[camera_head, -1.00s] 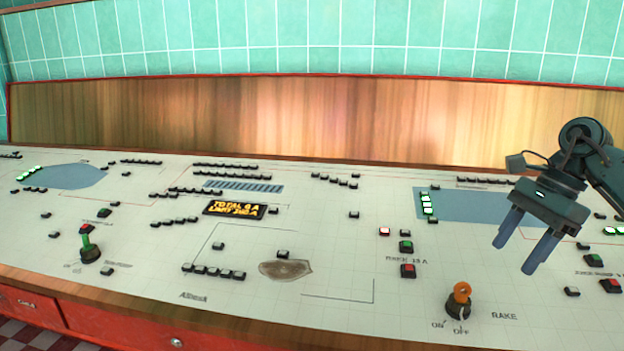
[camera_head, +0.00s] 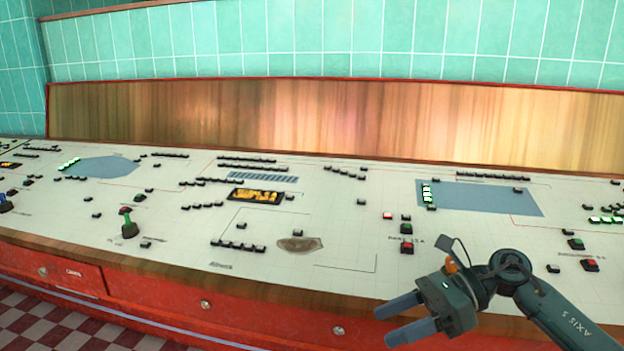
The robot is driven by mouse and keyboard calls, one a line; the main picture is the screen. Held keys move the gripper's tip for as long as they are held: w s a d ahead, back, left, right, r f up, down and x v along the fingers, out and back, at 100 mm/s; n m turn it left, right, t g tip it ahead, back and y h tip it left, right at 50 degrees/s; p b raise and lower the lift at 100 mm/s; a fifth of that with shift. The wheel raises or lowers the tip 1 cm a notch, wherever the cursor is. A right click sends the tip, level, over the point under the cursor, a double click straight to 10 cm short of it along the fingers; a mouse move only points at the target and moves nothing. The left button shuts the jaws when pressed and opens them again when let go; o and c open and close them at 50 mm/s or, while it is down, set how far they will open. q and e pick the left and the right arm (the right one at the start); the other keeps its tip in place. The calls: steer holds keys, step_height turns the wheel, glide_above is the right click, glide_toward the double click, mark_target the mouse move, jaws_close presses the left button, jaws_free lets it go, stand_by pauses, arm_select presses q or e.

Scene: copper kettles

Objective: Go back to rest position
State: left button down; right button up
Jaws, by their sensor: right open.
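My right gripper (camera_head: 384,325) is at the lower right, in front of the control desk's front edge in the picture. Its two grey fingers point left, spread apart with nothing between them. Its arm comes in from the lower right corner. The orange rake switch (camera_head: 451,266) is mostly hidden behind the gripper; only a bit of orange shows. I cannot tell the gap between them, but the fingers are clear of it. My left gripper is not in view.
The white sloping control desk (camera_head: 345,225) carries several small buttons, a lit yellow display (camera_head: 257,195) and a green lever switch (camera_head: 128,226). Its wooden front edge (camera_head: 200,277) tops red drawers (camera_head: 165,305). A checkered floor (camera_head: 50,325) shows at lower left.

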steer(key=s+a+m+t+y, duration=0.65)
steer(key=a+m+t, duration=0.2)
steer(key=m, duration=0.85)
arm_select(q)
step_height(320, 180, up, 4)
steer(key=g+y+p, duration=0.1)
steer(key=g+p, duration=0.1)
steer(key=p, duration=1.3)
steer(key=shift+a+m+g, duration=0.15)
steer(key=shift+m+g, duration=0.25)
arm_select(e)
steer(key=s+d+f+m+t+h, duration=0.1)
steer(key=s+d+f+m+h, duration=0.2)
steer(key=m, duration=0.7)
steer(key=s+d+f+m+t+h, duration=0.1)
steer(key=s+d+f+m+h, duration=0.2)
steer(key=m+h, duration=0.5)
steer(key=s+d+f+m+t+h, duration=0.1)
steer(key=s+d+f+m+h, duration=0.2)
steer(key=m, duration=1.1)
step_height(320, 180, down, 2)
steer(key=s+h, duration=0.2)
steer(key=h, duration=0.1)
steer(key=shift+d+f, duration=0.15)
steer(key=shift+f, duration=0.1)
